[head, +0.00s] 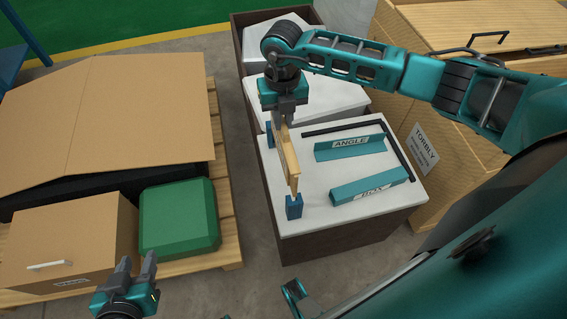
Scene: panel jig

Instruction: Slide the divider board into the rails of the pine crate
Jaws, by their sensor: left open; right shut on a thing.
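The divider board (289,165) is a thin light-wood panel standing on edge over a white-topped bench. Its two ends are at small blue blocks (294,207); I cannot tell whether it rests in them. My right gripper (285,120) reaches in from the right and is shut on the far upper part of the board. My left gripper (137,268) is open and empty at the lower left, in front of the green case. A light-wood box labelled TORBLY (455,165) stands at the right and may be the pine crate; no rails are visible, and my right arm covers part of it.
On the white bench top (345,208) lie a teal ANGLE piece (349,149), another labelled teal bar (370,186) and a black bent rod (402,160). A pallet at left holds cardboard boxes (65,240) and a green case (178,218). Bare floor separates pallet and bench.

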